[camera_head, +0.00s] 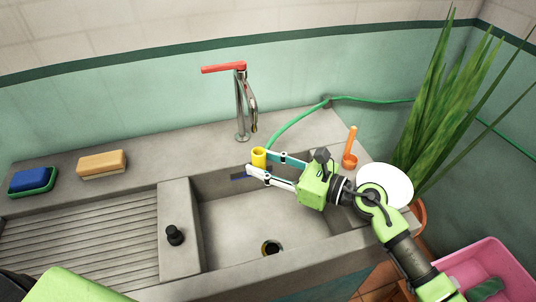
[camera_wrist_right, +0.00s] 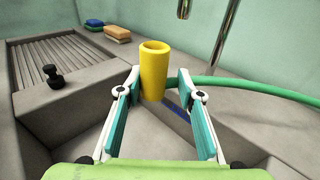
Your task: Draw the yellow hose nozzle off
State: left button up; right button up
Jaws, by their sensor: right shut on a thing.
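The green hose (camera_head: 300,117) runs from the wall at right down toward the nozzle. Whether the hose end sits in the nozzle is hidden behind the nozzle and a finger. My left gripper's fingers are out of view.
A chrome faucet with a red lever (camera_head: 224,68) stands just behind the nozzle. An orange brush (camera_head: 350,150) stands at right near a white disc (camera_head: 386,184). A black knob (camera_head: 174,235), a tan sponge (camera_head: 101,164) and a blue sponge in a green dish (camera_head: 32,181) are at left.

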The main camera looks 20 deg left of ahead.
jog(key=shift+s+d+r+p, duration=0.2)
jog(key=shift+s+d+p, duration=0.35)
jog(key=shift+s, duration=0.25)
notch_tip(320, 180, up, 10)
jog(key=p, duration=0.8)
jog(key=shift+s+d+f, duration=0.15)
jog(key=shift+s+d, duration=0.1)
jog(key=shift+s, duration=0.05)
